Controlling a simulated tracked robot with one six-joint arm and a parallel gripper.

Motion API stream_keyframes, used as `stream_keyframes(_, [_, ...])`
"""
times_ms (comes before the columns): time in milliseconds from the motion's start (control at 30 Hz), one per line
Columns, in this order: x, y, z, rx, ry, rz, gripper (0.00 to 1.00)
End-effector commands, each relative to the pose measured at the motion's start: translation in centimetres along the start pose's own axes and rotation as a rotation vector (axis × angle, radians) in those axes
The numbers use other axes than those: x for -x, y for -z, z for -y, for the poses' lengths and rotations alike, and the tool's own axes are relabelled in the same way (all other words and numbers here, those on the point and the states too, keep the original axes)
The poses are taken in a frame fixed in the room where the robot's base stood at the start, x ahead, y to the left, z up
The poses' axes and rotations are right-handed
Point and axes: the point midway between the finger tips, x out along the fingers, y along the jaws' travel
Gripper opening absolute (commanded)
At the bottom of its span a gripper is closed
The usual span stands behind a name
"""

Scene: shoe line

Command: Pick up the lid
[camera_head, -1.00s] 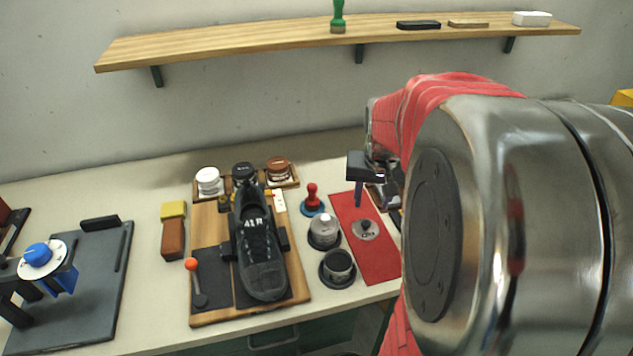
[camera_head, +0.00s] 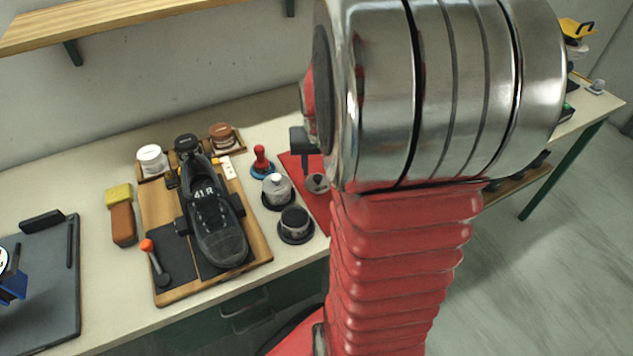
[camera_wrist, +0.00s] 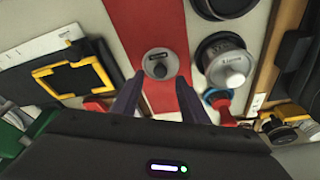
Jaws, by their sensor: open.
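The lid is a small round grey metal disc with a dark knob. It lies on a red mat; in the wrist view the lid (camera_wrist: 160,64) is near the top centre, and in the head view the lid (camera_head: 317,183) shows just left of my arm. My gripper (camera_wrist: 160,76) is open, with its two dark fingers reaching toward either side of the lid, apart from it and with nothing between them. In the head view my arm hides most of the gripper; only a dark part shows above the mat.
The red mat (camera_wrist: 125,20) is flat. Beside it stand a silver-topped tin (camera_head: 277,188), a dark round tin (camera_head: 295,222) and a red-handled stamp (camera_head: 261,160). A black shoe (camera_head: 215,220) rests on a wooden board. A yellow-and-black item (camera_wrist: 75,78) lies left in the wrist view.

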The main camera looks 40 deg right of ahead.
Motion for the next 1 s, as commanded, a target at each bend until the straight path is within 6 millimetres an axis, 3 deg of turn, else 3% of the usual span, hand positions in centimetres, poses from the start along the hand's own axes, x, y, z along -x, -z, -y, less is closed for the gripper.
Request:
stream_keyframes(333, [-3.7,-0.1,0.1,0.0,0.0,0.002,0.4])
stream_keyframes(900, [-3.8,-0.1,0.1,-0.001,0.0,0.0,0.4])
stream_keyframes(1000, [-3.8,-0.1,0.0,-0.001,0.0,0.0,0.34])
